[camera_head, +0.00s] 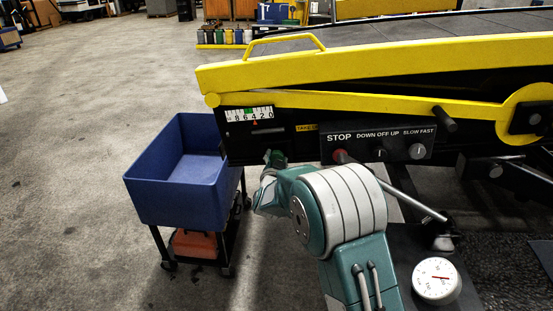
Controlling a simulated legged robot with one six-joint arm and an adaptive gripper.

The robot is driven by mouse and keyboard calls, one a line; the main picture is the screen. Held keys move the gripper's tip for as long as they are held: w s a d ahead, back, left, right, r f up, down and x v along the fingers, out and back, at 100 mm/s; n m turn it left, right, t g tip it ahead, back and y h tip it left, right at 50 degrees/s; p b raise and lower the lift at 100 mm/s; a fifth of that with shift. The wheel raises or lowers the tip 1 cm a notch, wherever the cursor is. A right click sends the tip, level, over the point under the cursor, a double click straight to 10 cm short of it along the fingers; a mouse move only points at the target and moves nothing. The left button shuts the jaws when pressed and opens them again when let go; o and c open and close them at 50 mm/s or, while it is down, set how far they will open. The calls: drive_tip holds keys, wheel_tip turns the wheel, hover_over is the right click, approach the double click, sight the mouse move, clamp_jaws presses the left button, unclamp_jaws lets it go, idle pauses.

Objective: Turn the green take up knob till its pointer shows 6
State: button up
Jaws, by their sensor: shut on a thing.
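The green take up knob (276,157) shows as a small dark green piece just under the lower edge of the black side panel. My gripper (269,173) is at the knob and shut on it; its fingers are mostly hidden by my wrist. The white scale (248,114) on the panel, above and left of the knob, carries numbers falling from left to right to 0. Its red pointer (255,122) stands below the scale, at about 4. A green mark sits on the scale near 6.
A blue bin (155,170) on a black cart stands close left of my wrist. A control panel (376,143) with a red STOP button and switches is right of the knob. A round gauge (436,280) sits lower right. Floor at far left is open.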

drive_tip(key=m, duration=0.6)
drive_tip(key=shift+f, duration=0.2)
drive_tip(key=m, duration=0.6)
drive_tip(key=shift+s+f+m, duration=0.1)
drive_tip(key=shift+f+m, duration=0.05)
drive_tip(key=shift+m, duration=0.15)
drive_tip(key=o, duration=1.1)
drive_tip(key=shift+o, duration=0.2)
drive_tip(key=shift+a, duration=0.1)
drive_tip(key=shift+r, duration=0.2)
drive_tip(key=s, duration=1.1)
drive_tip(key=shift+s+a, duration=0.2)
drive_tip(key=shift+s, duration=0.2)
